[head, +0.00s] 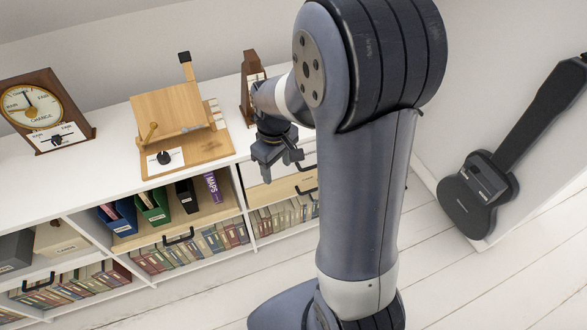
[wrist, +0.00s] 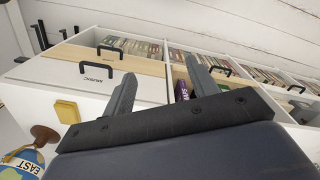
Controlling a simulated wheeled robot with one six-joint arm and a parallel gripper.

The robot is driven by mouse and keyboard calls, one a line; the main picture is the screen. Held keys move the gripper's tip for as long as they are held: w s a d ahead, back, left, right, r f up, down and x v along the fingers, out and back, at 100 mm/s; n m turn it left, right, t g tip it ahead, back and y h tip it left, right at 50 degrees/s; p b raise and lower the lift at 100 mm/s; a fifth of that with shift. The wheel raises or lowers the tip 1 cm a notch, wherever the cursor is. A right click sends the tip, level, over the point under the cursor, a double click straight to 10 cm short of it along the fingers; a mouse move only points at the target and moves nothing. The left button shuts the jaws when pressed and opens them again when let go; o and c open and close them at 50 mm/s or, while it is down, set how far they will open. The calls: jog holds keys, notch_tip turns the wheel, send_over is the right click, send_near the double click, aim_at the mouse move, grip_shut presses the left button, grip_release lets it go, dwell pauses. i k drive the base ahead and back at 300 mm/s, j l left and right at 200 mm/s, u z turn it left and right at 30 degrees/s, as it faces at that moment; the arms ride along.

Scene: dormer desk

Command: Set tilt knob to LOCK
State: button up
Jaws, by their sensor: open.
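A wooden tilting stand (head: 168,108) rests on the white shelf top in the head view. A black knob (head: 163,157) sits on a white label plate at the front left of its base; this looks like the tilt knob, but its lettering is too small to read. My gripper (head: 279,162) is open and empty, to the right of the stand and in front of the shelf edge. In the wrist view my gripper (wrist: 160,72) shows two spread fingers facing drawers; the knob is not in that view.
A dial instrument (head: 40,108) with its own black knob stands at the far left of the shelf. A brown wooden object (head: 250,85) stands behind my gripper. A globe (wrist: 22,163) shows at the wrist view's lower left. A black guitar-shaped object (head: 480,190) leans at right.

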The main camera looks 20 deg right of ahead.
aim_at(163, 158)
jog(key=i+j, duration=0.1)
jog(key=j, duration=0.25)
jog(key=i+j, duration=0.1)
jog(key=j, duration=0.25)
jog(key=i+j, duration=0.1)
jog(key=j, duration=0.3)
jog(key=i+j, duration=0.1)
jog(key=j, duration=0.25)
